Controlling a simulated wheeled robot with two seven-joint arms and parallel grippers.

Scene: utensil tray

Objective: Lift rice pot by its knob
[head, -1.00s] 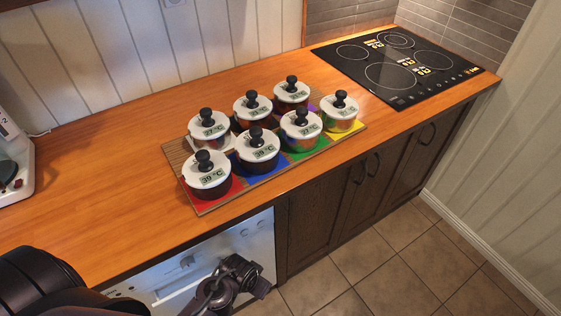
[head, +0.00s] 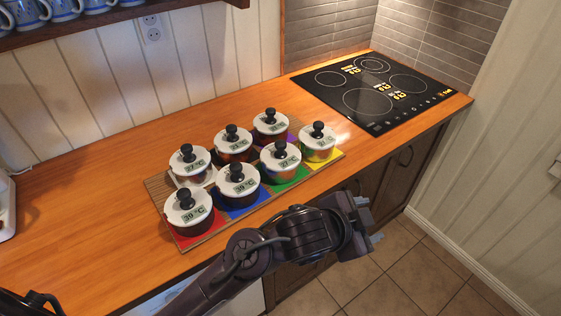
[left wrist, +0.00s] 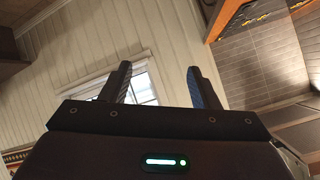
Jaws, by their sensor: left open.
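Several small lidded pots stand in two rows on a wooden board (head: 160,187) with coloured squares. The front row includes a pot on red (head: 189,218), on blue (head: 239,192), on green (head: 280,168) and on yellow (head: 319,148). The back row holds further pots (head: 189,172), (head: 233,148), (head: 270,130). I cannot tell which is the rice pot. My left gripper (head: 369,219) is open and empty, right of the pots, past the counter's front edge. Its spread fingers show in the left wrist view (left wrist: 160,88).
A black cooktop (head: 375,92) lies at the counter's right end. A shelf with blue cups (head: 62,9) hangs at upper left. Dark cabinets and the tiled floor (head: 410,262) are below.

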